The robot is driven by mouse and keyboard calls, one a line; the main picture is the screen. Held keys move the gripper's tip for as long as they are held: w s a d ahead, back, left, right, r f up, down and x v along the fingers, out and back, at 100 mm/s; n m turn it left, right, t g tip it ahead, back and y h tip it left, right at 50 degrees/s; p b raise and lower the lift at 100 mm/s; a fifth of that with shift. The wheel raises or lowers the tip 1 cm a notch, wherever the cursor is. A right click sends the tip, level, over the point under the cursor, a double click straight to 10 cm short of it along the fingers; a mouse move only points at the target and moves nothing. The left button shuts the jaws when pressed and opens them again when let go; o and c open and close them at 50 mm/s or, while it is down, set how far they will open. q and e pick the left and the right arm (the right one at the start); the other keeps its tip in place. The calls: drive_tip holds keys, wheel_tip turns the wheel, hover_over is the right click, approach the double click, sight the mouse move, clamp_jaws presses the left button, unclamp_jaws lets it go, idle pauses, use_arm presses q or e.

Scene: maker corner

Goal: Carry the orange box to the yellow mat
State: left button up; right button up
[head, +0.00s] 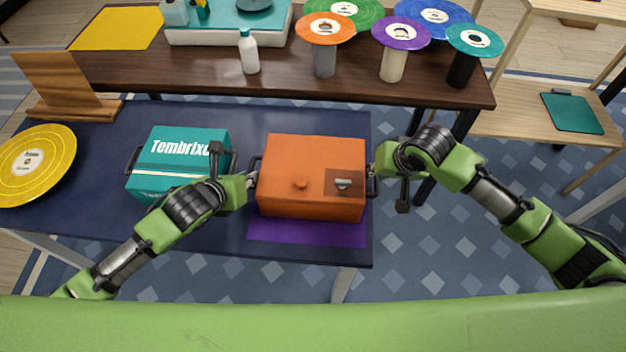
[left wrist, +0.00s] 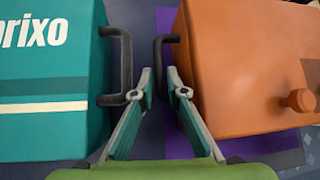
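The orange box (head: 312,160) with a knob on its front sits on a purple mat (head: 305,232) at the right of the dark blue table; it also fills the right of the left wrist view (left wrist: 250,60). My left gripper (head: 251,180) is at its left handle. In the left wrist view the left gripper's fingers (left wrist: 160,80) stand apart, with the dark handle (left wrist: 157,62) between their tips and a gap showing. My right gripper (head: 374,172) is at the right handle; its fingers are too small to read. The yellow mat (head: 118,28) lies bare on the brown table behind, far left.
A teal box (head: 180,160) stands close left of the orange box. A yellow disc (head: 35,165) and wooden stand (head: 62,85) are at the left. The brown table (head: 200,75) holds a white bottle (head: 249,52), a turntable (head: 225,25) and several discs on stands.

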drive_tip(key=shift+x, duration=1.05)
clamp_jaws()
drive_tip(key=shift+r, duration=0.3)
